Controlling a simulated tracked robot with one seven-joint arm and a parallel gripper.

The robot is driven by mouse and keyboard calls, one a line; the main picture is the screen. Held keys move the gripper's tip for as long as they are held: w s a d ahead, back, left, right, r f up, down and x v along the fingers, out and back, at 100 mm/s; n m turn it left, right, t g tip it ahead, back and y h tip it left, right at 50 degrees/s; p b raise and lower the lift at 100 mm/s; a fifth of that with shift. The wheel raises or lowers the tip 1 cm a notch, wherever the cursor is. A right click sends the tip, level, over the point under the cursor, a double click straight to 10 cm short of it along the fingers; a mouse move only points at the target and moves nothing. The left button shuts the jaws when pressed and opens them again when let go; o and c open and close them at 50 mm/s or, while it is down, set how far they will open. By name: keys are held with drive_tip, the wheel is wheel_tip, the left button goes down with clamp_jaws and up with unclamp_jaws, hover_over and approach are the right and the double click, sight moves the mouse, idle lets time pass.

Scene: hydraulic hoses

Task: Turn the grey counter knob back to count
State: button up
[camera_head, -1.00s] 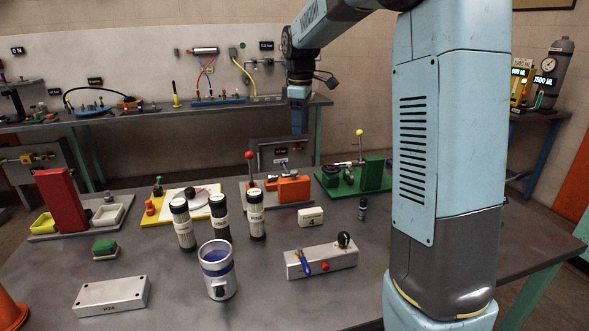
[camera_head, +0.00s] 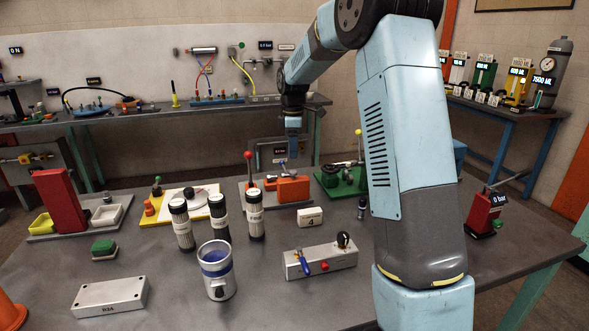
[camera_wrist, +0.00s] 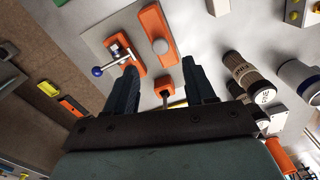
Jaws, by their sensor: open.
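A white block marked 4 (camera_head: 310,217) stands mid-table in the head view. In front of it is a grey box (camera_head: 340,258) with a black knob (camera_head: 344,240), a blue lever and a red button. I cannot tell for sure which part is the grey counter knob. My gripper (camera_wrist: 159,66) is open and empty, pointing down over the orange fixture (camera_head: 293,188). A blue-balled lever (camera_wrist: 97,71) lies left of its fingers, and a small orange piece (camera_wrist: 163,87) shows between them.
Several dark cylinders with white bands (camera_head: 181,222) and a grey cup (camera_head: 217,270) stand left of the grey box. A green fixture (camera_head: 345,178) with a yellow-balled lever is to the right. A red 0 bar gauge (camera_head: 484,212) stands far right.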

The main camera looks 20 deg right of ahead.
sight(293, 171)
wheel_tip(293, 171, down, 8)
drive_tip(key=shift+r, duration=0.1)
idle(0.4)
